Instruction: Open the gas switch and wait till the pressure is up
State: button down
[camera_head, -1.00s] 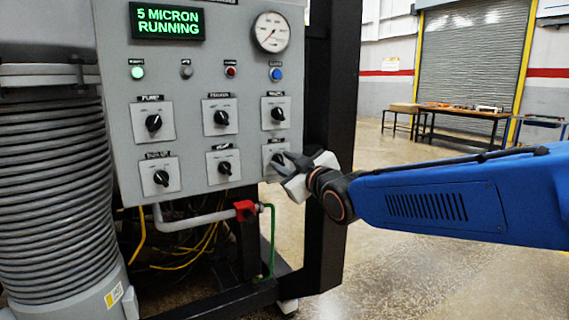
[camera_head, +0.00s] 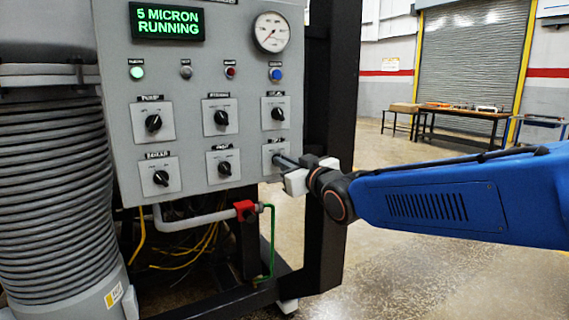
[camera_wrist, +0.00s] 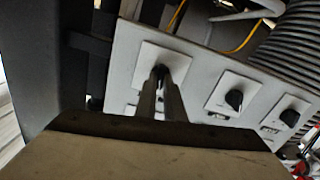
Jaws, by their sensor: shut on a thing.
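The grey control panel (camera_head: 198,87) carries two rows of black rotary switches on pale square plates. My gripper (camera_head: 281,160) is at the lower right switch (camera_head: 268,150), its fingers pointing into the panel and shut on the black knob. In the wrist view, my gripper (camera_wrist: 160,82) has its fingers close together around the knob (camera_wrist: 159,72), which they mostly hide. I cannot read the switch's label. The green display (camera_head: 168,22) reads "5 MICRON RUNNING". The round gauge (camera_head: 271,32) shows a red needle toward its lower left.
Lamps and buttons (camera_head: 230,72) sit above the switches; the left lamp (camera_head: 137,72) glows green. A neighbouring switch (camera_head: 222,164) is just left of my gripper. A black frame post (camera_head: 331,110) stands behind it. A ribbed hose (camera_head: 52,180) is at left.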

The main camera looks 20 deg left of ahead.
jog(key=shift+w+d+m, duration=0.1)
jog(key=shift+m, duration=3.7)
jog(key=shift+f, duration=0.1)
jog(key=c, duration=1.9)
grip_release()
jog(key=shift+o, duration=0.2)
jog(key=v, duration=1.7)
jog(key=shift+d, duration=0.25)
